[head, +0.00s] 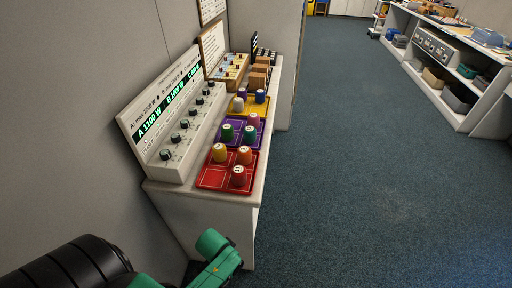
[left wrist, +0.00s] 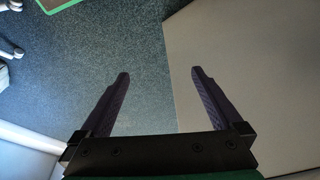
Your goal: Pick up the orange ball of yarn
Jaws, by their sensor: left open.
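I cannot make out an orange ball of yarn in either view. My right gripper is not in view.
The white bench (head: 212,221) along the left wall holds a control panel (head: 180,112) with knobs, a purple tray (head: 218,139), a yellow tray (head: 263,108) and brown boxes (head: 257,79). Shelves (head: 462,93) stand far right. Open carpet (head: 365,190) lies between.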

